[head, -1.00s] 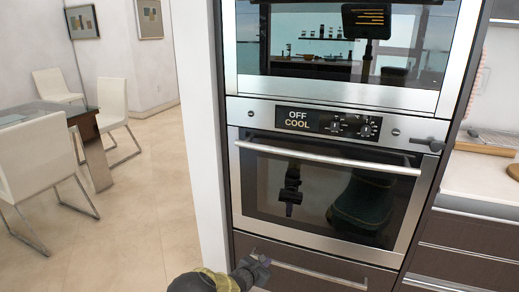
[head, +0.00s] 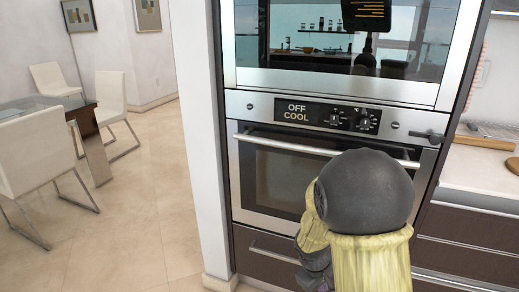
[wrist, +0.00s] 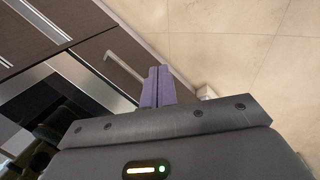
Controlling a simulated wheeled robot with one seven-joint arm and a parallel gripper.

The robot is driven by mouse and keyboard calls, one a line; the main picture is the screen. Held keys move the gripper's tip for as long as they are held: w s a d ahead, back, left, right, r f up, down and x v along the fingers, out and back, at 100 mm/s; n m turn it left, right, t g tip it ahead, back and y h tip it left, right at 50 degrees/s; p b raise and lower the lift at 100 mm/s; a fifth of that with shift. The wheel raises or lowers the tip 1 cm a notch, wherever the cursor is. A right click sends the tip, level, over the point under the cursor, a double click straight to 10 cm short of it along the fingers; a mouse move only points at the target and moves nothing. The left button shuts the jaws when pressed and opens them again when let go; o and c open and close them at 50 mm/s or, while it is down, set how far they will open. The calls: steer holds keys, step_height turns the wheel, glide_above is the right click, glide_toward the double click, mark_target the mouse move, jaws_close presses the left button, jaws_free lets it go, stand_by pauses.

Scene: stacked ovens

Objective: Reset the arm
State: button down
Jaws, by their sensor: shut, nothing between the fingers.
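My arm (head: 366,195) is raised in the head view, in front of the lower oven, with its dark rounded joint and yellow sections covering the oven's lower right part. My gripper (wrist: 156,86) shows in the wrist view with its two purple fingers together and nothing between them.
An upper oven (head: 330,85) sits above the lower one. A drawer (head: 262,250) with a bar handle lies below. A counter (head: 478,170) with a wooden board (head: 485,141) is at right. White chairs (head: 40,155) and a glass table (head: 40,108) stand at left, with open floor (head: 130,220) between.

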steer(key=s+a+r+m+t+y, duration=0.1)
steer(key=s+r+m+y, duration=0.15)
steer(key=s, duration=0.25)
steer(key=s+r+m+y, duration=0.1)
steer(key=s+r+m, duration=0.3)
steer(key=s, duration=0.2)
steer(key=w+p+v, duration=0.3)
steer(key=p+v, duration=1.1)
steer(key=p, duration=0.1)
steer(key=w+a+r+p+v, duration=0.1)
steer(key=w+p+v, duration=0.2)
steer(key=p+v, duration=1.2)
steer(key=shift+w+a+r, duration=0.3)
steer(key=shift+w+r, duration=0.05)
steer(key=shift+w, duration=0.1)
steer(key=shift+h, duration=0.25)
